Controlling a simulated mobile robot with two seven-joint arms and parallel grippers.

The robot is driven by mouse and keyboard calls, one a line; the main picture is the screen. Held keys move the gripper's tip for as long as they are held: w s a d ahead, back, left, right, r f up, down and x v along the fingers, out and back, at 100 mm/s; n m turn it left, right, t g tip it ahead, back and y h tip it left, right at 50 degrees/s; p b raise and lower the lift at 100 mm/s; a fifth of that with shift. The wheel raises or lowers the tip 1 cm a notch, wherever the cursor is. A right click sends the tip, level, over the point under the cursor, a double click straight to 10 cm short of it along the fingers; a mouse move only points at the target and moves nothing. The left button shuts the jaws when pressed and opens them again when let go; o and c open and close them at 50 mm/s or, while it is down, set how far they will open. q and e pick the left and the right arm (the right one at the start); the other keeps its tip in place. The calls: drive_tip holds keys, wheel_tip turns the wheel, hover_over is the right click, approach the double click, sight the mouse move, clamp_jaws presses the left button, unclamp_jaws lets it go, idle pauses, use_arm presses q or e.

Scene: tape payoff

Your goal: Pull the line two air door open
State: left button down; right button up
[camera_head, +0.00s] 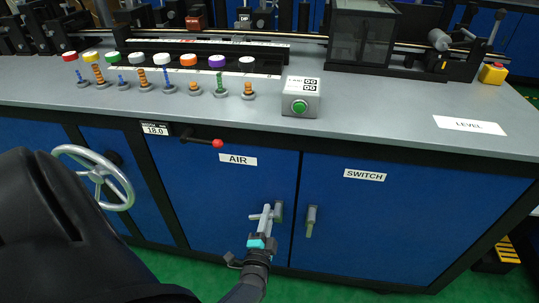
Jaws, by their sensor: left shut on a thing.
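The blue air door (215,195) has a white AIR label (237,160) and looks flush with the cabinet front. Its upright grey handle (279,211) is near the door's right edge. My left gripper (267,213) comes up from below and is shut on this handle, with its fingers partly covering it. My right gripper is not in view.
The blue SWITCH door (385,225) with its own handle (311,220) adjoins on the right. A handwheel (98,178) and a red-tipped lever (203,141) stick out at the left. A green-button box (301,96) stands on the grey worktop (380,110). Green floor lies below.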

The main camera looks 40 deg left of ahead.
use_arm(q)
drive_tip(key=shift+r+m+p, duration=0.2)
drive_tip(key=shift+m+p, duration=0.05)
drive_tip(key=shift+m, duration=0.6)
drive_tip(key=shift+r+m+p, duration=0.2)
drive_tip(key=shift+m, duration=0.65)
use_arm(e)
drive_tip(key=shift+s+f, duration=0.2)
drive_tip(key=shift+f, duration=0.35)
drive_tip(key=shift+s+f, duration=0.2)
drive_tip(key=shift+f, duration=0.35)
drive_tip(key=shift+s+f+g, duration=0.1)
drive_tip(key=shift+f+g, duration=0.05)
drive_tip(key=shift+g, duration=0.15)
use_arm(q)
drive_tip(key=shift+s+m, duration=0.2)
drive_tip(key=shift+m, duration=0.1)
drive_tip(key=s+d+m+t+h+p, duration=0.1)
drive_tip(key=s+m+h, duration=0.4)
drive_tip(key=s, duration=0.9)
drive_tip(key=d+t+h, duration=0.1)
drive_tip(key=h, duration=0.1)
drive_tip(key=shift+s+d+t+h+p, duration=0.35)
drive_tip(key=shift+d+t+h, duration=0.05)
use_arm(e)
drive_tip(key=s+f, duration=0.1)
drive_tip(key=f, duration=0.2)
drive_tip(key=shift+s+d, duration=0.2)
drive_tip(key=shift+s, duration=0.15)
